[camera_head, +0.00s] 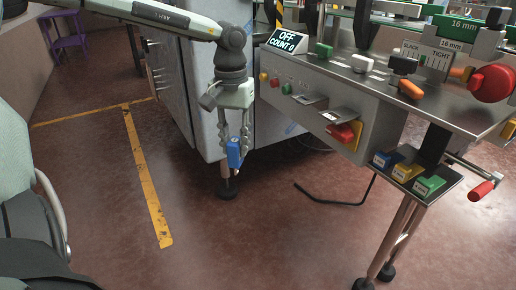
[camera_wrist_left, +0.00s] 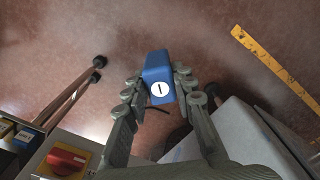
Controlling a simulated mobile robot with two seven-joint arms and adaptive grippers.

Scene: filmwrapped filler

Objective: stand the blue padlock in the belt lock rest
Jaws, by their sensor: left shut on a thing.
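The blue padlock (camera_head: 234,154) hangs between the fingertips of my left gripper (camera_head: 233,140), in open air left of the control panel. In the left wrist view the padlock (camera_wrist_left: 158,78) shows a white round mark with a dark stroke, and the gripper's fingers (camera_wrist_left: 160,92) close on its two sides. A small shelf (camera_head: 452,180) below the panel's right end carries blue, yellow and green pieces with small labels. I cannot tell which part is the belt lock rest. My right gripper is not in view.
The control panel (camera_head: 365,97) carries buttons and a red switch (camera_head: 342,132) on a yellow plate. A red crank handle (camera_head: 481,190) sticks out at the right. A grey cabinet (camera_head: 190,100) stands behind my left arm.

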